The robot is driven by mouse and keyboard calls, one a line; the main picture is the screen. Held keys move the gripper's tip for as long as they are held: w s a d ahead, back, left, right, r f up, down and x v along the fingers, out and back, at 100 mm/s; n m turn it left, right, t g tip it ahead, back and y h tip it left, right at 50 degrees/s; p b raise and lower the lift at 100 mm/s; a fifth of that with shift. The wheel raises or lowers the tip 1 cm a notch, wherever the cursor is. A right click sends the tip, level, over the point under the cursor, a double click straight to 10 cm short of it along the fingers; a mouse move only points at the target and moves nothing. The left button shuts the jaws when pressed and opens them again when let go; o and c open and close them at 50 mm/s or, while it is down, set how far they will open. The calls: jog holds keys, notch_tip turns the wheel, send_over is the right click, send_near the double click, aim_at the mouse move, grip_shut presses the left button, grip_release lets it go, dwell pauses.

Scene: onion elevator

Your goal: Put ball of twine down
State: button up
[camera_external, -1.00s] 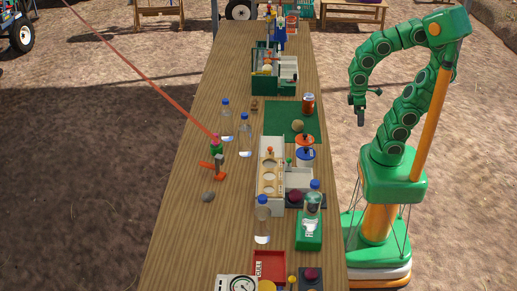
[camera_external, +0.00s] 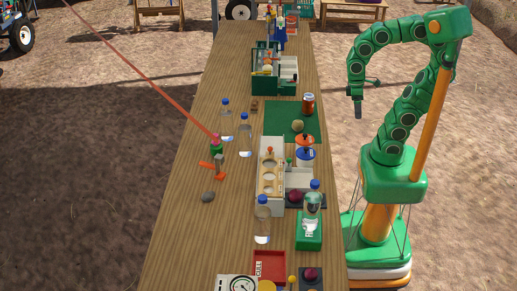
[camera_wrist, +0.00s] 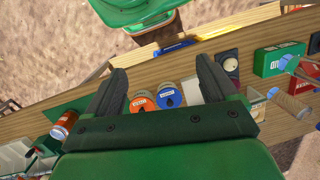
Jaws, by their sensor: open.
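The ball of twine (camera_external: 298,125) is a small tan ball resting on the green mat (camera_external: 278,113) on the long wooden table, near the orange-lidded container. My gripper (camera_external: 358,108) hangs to the right of the table, past its edge and apart from the ball. In the wrist view my gripper (camera_wrist: 160,75) shows two dark fingers spread wide with nothing held between them. I cannot make out the ball in the wrist view; my gripper body covers much of the lower picture.
An orange-lidded container (camera_external: 304,140) and a blue-lidded one (camera_external: 305,154) stand by the mat's near edge. A can (camera_external: 308,103) stands at its right. A white rack (camera_external: 270,200) and bottles (camera_external: 245,134) stand nearby.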

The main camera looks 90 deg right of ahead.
jog(key=w+d+m+t+y, duration=0.3)
jog(key=w+m, duration=0.4)
jog(key=m, duration=0.1)
jog(key=w+d+m+t+y, duration=0.3)
jog(key=w+m+y, duration=0.1)
jog(key=w+m, duration=0.35)
jog(key=w+d+m+t+h, duration=0.15)
jog(key=d+m+t, duration=0.25)
jog(key=d+m, duration=0.55)
jog(key=w+d+m+t+h, duration=0.15)
jog(key=d+m+t, duration=0.3)
jog(key=d, duration=1.05)
jog(key=m+h, duration=0.1)
send_near(295, 125)
jog(key=shift+w+d+f, duration=0.45)
jog(key=shift+w+d, duration=0.1)
jog(key=shift+w, duration=0.2)
jog(key=shift+w+f, duration=0.1)
jog(key=shift+f, duration=0.5)
jog(key=shift+x, duration=3.85)
jog(key=shift+f, duration=0.1)
